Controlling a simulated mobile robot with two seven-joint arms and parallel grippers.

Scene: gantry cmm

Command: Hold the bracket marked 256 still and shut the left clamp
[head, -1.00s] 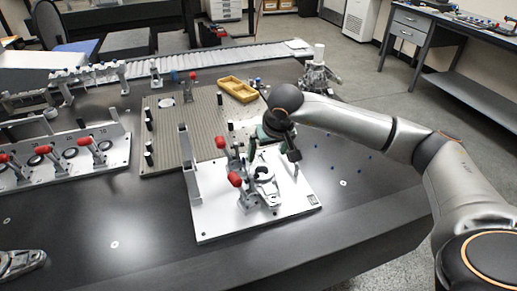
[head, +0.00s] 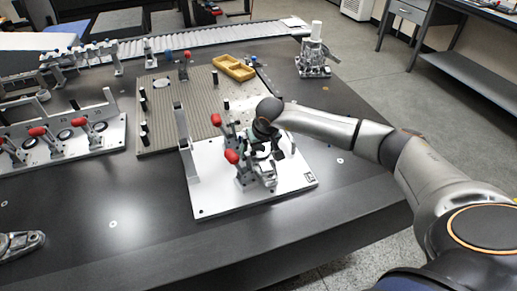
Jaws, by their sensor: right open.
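A white fixture plate (head: 215,192) lies on the dark table. Two toggle clamps stand along its left part, one with a rear red handle (head: 216,120) and one with a front red handle (head: 231,156). Both handles stick up. A small grey bracket (head: 268,177) sits on the plate just right of the clamps; I cannot read its marking. My right gripper (head: 276,153) is open, above and just behind the bracket. I cannot tell whether it touches the bracket.
A ribbed grey plate (head: 185,110) with black posts and a yellow tray (head: 234,68) lie behind. Another fixture with red-handled clamps (head: 60,150) stands at left. A grey metal part (head: 20,244) lies at lower left.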

